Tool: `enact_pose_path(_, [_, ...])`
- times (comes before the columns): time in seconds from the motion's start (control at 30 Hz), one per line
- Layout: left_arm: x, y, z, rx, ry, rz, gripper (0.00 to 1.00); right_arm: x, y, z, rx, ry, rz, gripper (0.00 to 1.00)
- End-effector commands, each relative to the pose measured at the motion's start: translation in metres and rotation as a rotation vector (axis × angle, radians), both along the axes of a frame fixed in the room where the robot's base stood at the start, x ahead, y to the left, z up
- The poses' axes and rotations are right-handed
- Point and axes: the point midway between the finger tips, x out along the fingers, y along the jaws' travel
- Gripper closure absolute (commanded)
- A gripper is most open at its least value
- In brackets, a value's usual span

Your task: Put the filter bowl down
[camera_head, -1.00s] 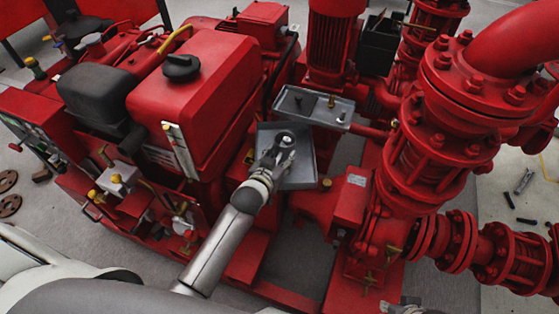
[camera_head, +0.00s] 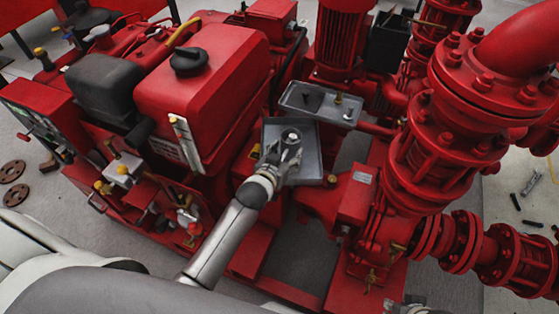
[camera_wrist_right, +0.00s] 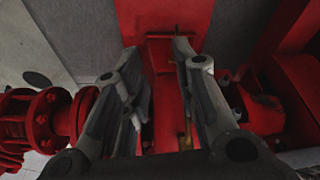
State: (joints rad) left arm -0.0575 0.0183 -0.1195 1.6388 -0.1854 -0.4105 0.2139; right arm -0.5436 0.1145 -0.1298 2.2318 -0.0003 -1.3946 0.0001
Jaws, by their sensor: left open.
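A small round metallic piece (camera_head: 291,136), likely the filter bowl, shows at the tip of my left gripper, over a grey tray (camera_head: 308,172). It is too small to tell whether it touches the tray floor. My left gripper (camera_head: 287,147) is open, reaching over the tray from the front left, with its fingers at or just in front of the piece. In the right wrist view my right gripper (camera_wrist_right: 157,52) is open and empty, its fingers apart above red pump parts. A grey part at the bottom edge of the head view may belong to it.
A second grey tray (camera_head: 318,104) with small fittings lies just behind. The red engine (camera_head: 215,95) with a black cap stands left. Red flanged pipes (camera_head: 435,150) stand close on the right. Black and grey small parts (camera_head: 530,185) lie on the floor at far right.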

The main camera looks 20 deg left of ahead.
Motion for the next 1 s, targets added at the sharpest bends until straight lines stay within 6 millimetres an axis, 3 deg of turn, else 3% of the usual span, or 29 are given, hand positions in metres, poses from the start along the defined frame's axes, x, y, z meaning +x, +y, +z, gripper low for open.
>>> enact_pose_path(0.6, [-0.092,0.003,0.039,-0.001,0.002,0.0,0.43,-0.006,0.001,-0.089,-0.003,0.053,0.009,0.73])
enact_pose_path(0.8, [-0.108,0.004,0.045,0.0,0.0,0.0,0.43,-0.01,0.001,-0.103,-0.003,0.058,0.011,0.73])
enact_pose_path(1.0, [-0.111,0.004,0.046,0.0,-0.001,0.0,0.43,-0.01,0.001,-0.106,-0.003,0.059,0.011,0.73])
